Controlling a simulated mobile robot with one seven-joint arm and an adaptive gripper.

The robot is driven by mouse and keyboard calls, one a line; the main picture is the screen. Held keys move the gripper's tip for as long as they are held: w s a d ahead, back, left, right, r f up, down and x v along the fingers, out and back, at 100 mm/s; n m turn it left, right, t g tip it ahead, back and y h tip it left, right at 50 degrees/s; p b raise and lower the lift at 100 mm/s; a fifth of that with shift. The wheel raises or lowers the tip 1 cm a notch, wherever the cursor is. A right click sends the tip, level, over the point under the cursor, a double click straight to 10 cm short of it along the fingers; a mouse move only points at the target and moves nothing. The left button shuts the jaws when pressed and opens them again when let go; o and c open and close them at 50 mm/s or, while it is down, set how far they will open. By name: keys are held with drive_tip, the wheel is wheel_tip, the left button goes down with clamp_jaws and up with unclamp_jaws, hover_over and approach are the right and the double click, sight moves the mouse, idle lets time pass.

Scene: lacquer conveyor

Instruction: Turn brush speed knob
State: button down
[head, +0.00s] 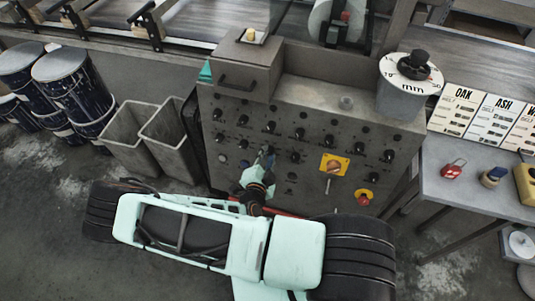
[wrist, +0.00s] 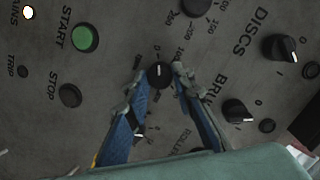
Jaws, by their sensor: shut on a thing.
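My gripper (head: 267,156) reaches the front of the grey control panel (head: 235,112), low and near its middle. In the wrist view its two blue-sided fingers (wrist: 158,76) close from both sides on a small round black knob (wrist: 159,70) with a white pointer mark. A scale with 0 and 100 shows around this knob. A label starting "BRU" (wrist: 213,86) stands to its right, its end hidden by a finger. I cannot read a label that surely belongs to the held knob. In the head view the gripper hides the knob.
Other black knobs (wrist: 238,112) sit close around the fingers, with a green START button (wrist: 85,38) and a STOP button (wrist: 69,95). A yellow-plated switch (head: 334,165) is to the right. Grey bins (head: 168,138) stand left and a side table (head: 435,165) right.

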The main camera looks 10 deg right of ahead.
drive_tip(key=shift+n, duration=0.8)
drive_tip(key=c, duration=1.7)
unclamp_jaws()
drive_tip(key=shift+o, duration=0.2)
drive_tip(key=v, duration=1.2)
drive_tip(key=shift+r, duration=0.15)
drive_tip(key=shift+w+a, duration=0.15)
